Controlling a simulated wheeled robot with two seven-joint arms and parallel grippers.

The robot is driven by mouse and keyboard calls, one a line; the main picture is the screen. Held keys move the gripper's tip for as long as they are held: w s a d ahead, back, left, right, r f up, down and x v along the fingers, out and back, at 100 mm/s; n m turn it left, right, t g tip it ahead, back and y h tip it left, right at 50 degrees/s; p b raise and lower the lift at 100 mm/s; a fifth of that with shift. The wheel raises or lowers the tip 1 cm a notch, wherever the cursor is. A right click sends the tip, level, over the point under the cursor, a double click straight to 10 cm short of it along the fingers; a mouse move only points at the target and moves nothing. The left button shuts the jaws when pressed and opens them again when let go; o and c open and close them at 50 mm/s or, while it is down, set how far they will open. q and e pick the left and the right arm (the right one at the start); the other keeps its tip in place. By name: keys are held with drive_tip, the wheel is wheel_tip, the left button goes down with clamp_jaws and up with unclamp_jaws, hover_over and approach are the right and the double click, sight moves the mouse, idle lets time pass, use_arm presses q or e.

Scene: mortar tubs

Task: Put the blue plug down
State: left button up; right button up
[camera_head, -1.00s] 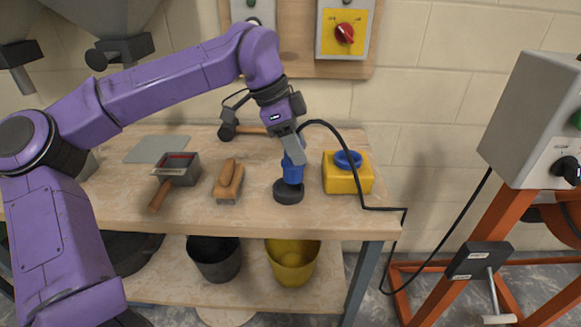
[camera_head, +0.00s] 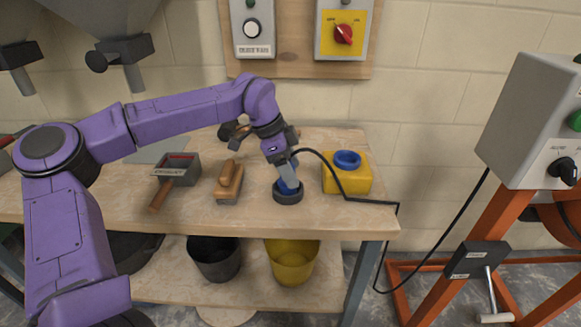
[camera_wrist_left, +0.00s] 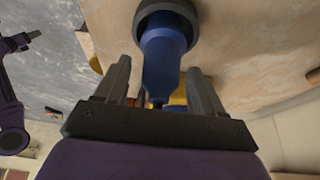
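The blue plug (camera_head: 287,186) stands with its lower end inside the black ring-shaped holder (camera_head: 288,197) on the bench, leaning slightly. A black cable runs from its upper end. My left gripper (camera_head: 288,180) is over the plug from above. In the left wrist view the plug (camera_wrist_left: 162,60) lies between the two fingers of the left gripper (camera_wrist_left: 160,78); a gap shows beside it, so the fingers look open around it. The holder (camera_wrist_left: 165,12) surrounds the plug's far end. The plug's foot is hidden inside the holder. My right gripper is not in view.
A yellow block (camera_head: 346,182) with a blue ring (camera_head: 347,159) stands just right of the holder. A wooden float (camera_head: 229,182) and a handled grey box (camera_head: 180,172) lie to the left. The cable (camera_head: 330,166) loops past the yellow block. Buckets stand on the lower shelf.

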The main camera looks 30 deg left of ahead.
use_arm(q)
drive_tip(key=shift+r, duration=0.15)
drive_tip(key=v, duration=1.2)
drive_tip(key=shift+p, duration=0.35)
drive_tip(key=shift+d, duration=0.1)
